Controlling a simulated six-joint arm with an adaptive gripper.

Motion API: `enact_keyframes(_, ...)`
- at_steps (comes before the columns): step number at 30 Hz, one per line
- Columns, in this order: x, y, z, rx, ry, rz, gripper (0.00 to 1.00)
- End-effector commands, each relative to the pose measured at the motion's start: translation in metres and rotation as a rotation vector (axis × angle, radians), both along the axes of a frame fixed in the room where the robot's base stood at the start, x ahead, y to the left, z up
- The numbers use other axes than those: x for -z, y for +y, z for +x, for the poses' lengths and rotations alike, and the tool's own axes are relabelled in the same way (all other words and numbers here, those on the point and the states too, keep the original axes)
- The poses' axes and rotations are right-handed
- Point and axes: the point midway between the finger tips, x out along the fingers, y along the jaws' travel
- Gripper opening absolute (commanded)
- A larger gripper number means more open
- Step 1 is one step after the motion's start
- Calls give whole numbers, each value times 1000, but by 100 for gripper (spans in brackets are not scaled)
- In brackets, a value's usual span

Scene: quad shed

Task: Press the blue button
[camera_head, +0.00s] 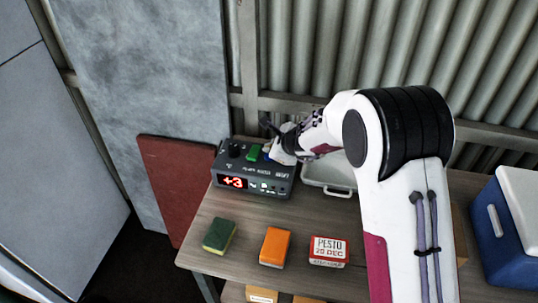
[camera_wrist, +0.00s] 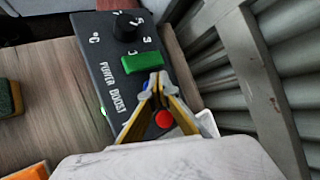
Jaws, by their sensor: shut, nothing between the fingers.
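A dark control box (camera_head: 252,172) stands at the back left of the wooden table, with a lit red display (camera_head: 233,182) reading "+3". A green button (camera_head: 254,152) is on its top and also shows in the wrist view (camera_wrist: 142,63). A sliver of blue (camera_wrist: 147,83), apparently the blue button, shows beside my fingertips; the rest is hidden. My gripper (camera_wrist: 155,78) is shut and empty over the box, beyond the green button. I cannot tell whether it touches the blue button. A red button (camera_wrist: 164,119) shows between the finger links.
A black knob (camera_wrist: 125,26) stands on the box. A grey tray (camera_head: 327,179) is right of it. A blue cooler (camera_head: 506,230) is at right. A corrugated wall is behind.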

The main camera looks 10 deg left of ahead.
Motion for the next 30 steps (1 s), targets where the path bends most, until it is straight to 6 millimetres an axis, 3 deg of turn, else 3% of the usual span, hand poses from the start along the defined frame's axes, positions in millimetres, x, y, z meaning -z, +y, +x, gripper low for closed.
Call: enact_keyframes(30,9,0,0,0,0,0,0)
